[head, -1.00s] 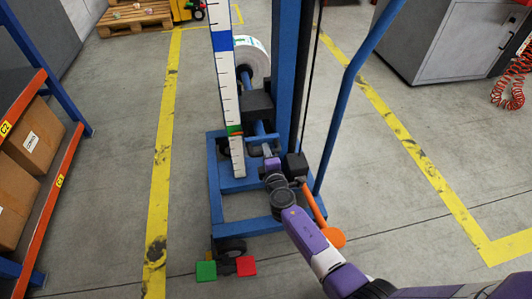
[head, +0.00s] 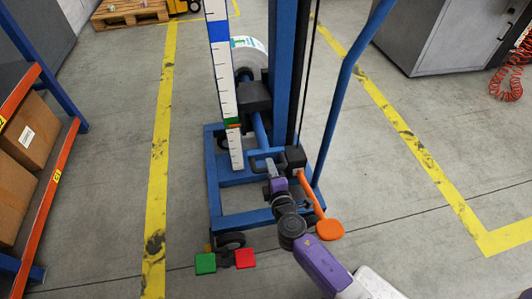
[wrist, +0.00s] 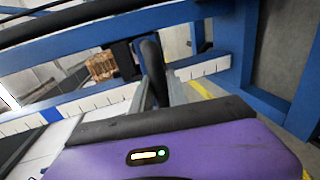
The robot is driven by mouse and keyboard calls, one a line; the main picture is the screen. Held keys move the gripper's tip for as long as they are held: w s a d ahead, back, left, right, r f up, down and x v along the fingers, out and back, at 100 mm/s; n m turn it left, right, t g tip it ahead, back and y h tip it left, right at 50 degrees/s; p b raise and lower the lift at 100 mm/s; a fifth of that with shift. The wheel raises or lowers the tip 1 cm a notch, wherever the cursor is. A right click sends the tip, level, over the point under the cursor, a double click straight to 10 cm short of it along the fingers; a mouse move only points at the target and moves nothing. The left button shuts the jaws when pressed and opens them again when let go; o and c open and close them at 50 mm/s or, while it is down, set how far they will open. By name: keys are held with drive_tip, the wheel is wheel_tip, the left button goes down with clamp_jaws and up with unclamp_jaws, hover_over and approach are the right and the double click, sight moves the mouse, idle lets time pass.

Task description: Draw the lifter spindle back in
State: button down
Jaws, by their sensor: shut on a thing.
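The lifter's blue spindle (head: 260,129) runs through a black carriage block (head: 256,96) in the head view. Its near end sticks out toward me. A white label roll (head: 249,52) is at the far side, partly hidden by the ruler and mast. A black bent handle (head: 262,162) is at the spindle's near end. My gripper (head: 272,178) is shut on this handle. In the wrist view the dark handle (wrist: 152,68) stands between my fingers. The exact contact is small in the head view.
The blue lifter frame (head: 213,190) surrounds my gripper low down. A black box (head: 294,158) and an orange lever (head: 330,229) are close on the right. Green (head: 205,263) and red (head: 245,258) pedals are at the front. A shelf with cartons (head: 30,134) is left.

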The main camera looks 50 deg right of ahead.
drive_tip(key=f+b+v, duration=0.2)
drive_tip(key=b+v, duration=0.1)
drive_tip(key=v, duration=1)
drive_tip(key=shift+s+a+f, duration=0.4)
drive_tip(key=shift+s, duration=0.15)
drive_tip(key=c, duration=1.3)
unclamp_jaws()
drive_tip(key=v, duration=0.7)
drive_tip(key=shift+s+a+r+p, duration=0.15)
drive_tip(key=shift+s+a+p, duration=0.05)
drive_tip(key=shift+s+p, duration=0.15)
